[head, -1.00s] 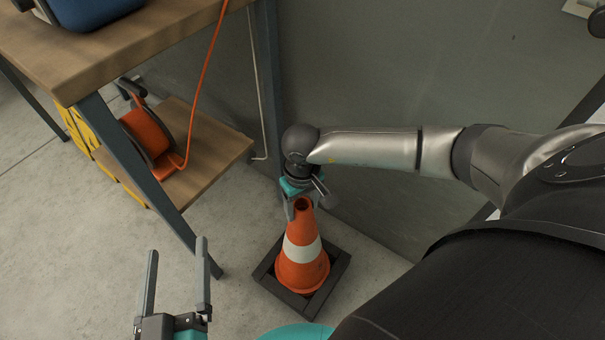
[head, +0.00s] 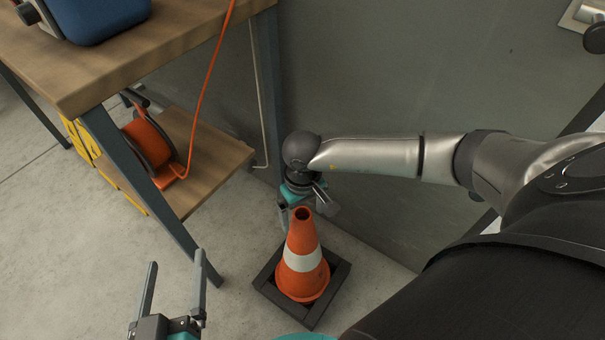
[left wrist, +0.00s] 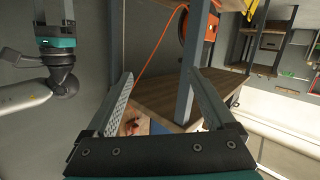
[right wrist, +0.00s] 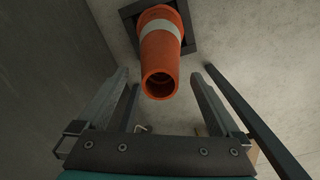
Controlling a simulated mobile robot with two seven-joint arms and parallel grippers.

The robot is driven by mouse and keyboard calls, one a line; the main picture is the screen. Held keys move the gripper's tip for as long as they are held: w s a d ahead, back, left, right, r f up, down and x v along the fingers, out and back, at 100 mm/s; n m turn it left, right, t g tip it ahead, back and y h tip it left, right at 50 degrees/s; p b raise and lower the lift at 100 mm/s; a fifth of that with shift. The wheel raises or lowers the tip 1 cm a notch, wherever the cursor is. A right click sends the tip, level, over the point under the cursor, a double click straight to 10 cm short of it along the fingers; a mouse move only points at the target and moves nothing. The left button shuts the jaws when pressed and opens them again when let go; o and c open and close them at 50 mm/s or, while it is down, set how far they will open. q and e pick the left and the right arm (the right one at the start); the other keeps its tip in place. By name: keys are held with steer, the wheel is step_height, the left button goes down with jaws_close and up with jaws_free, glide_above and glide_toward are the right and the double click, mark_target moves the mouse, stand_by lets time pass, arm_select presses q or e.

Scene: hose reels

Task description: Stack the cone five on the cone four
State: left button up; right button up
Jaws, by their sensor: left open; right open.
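An orange traffic cone (head: 306,239) with a white band stands upright on the floor in a dark square frame (head: 337,280). I see no second separate cone, and cannot tell whether this is one cone or a nested stack. My right gripper (head: 305,203) is open and empty, just behind the cone's top in the head view. In the right wrist view the cone (right wrist: 161,62) points its open top towards me, beyond and between the spread fingers, not gripped. My left gripper (head: 176,258) is open and empty, low at the left, well apart from the cone.
A wooden workbench (head: 190,40) with dark metal legs stands at the left. Its lower shelf (head: 212,150) holds an orange hose reel (head: 150,143), its hose running upwards. A grey wall (head: 360,80) is close behind my right arm. Floor between bench leg and cone is clear.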

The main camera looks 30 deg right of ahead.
steer(key=shift+r+p, duration=0.3)
steer(key=shift+r, duration=0.45)
arm_select(q)
steer(key=s+a+f+g+y+p, duration=0.3)
steer(key=s+a+g+y+p, duration=0.2)
steer(key=a+g, duration=0.4)
steer(key=shift+s+a+f+g+p, duration=0.2)
steer(key=shift+a+g+p, duration=0.2)
steer(key=shift+a, duration=0.25)
arm_select(e)
step_height(320, 180, up, 12)
